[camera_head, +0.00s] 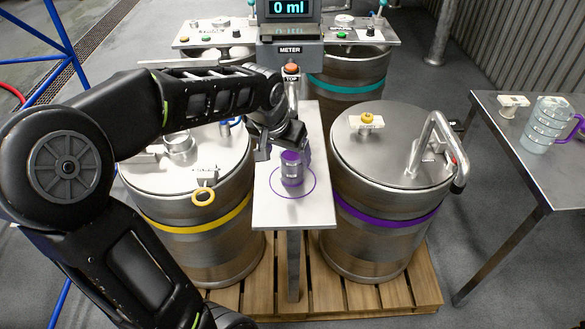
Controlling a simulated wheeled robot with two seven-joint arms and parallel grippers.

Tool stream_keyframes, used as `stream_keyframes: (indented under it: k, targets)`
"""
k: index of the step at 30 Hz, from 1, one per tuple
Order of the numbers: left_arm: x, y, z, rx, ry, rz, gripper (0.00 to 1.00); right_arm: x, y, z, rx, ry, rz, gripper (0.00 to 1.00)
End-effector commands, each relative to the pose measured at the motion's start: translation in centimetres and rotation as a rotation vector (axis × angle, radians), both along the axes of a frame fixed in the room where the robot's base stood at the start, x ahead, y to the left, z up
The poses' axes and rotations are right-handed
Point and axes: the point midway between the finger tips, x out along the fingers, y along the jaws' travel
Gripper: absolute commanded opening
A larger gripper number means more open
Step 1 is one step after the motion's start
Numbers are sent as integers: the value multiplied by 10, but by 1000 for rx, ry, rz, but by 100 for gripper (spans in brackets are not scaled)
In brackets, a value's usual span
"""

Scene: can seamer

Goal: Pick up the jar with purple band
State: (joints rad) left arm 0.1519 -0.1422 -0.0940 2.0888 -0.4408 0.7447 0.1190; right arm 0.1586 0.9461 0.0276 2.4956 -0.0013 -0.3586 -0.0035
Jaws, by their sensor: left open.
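The jar with the purple band (291,170) is a small metal-grey jar with a purple top. It stands upright inside a purple ring drawn on the narrow pale stand (265,215) in the middle. My left gripper (282,149) comes in from the left and is open at the jar's upper part. Its fingers show on both sides of the jar; whether they touch it I cannot tell. My right gripper is not in view.
A steel drum with a yellow band (200,228) stands left, one with a purple band (390,225) right, on a wooden pallet (340,298). The meter (290,52) rises behind the stand. A side table (555,180) at right holds a clear jug (545,125).

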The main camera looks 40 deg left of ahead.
Motion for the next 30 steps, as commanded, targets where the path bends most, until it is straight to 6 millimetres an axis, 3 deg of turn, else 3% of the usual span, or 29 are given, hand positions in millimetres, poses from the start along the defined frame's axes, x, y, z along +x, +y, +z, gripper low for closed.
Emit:
stream_keyframes:
  k: [6,20,30]
  targets:
    - [13,3,-36,-2,5,2,79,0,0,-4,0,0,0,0]
    - [18,3,-45,-1,1,1,79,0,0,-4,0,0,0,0]
    - [33,5,-85,-1,4,1,79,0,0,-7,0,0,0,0]
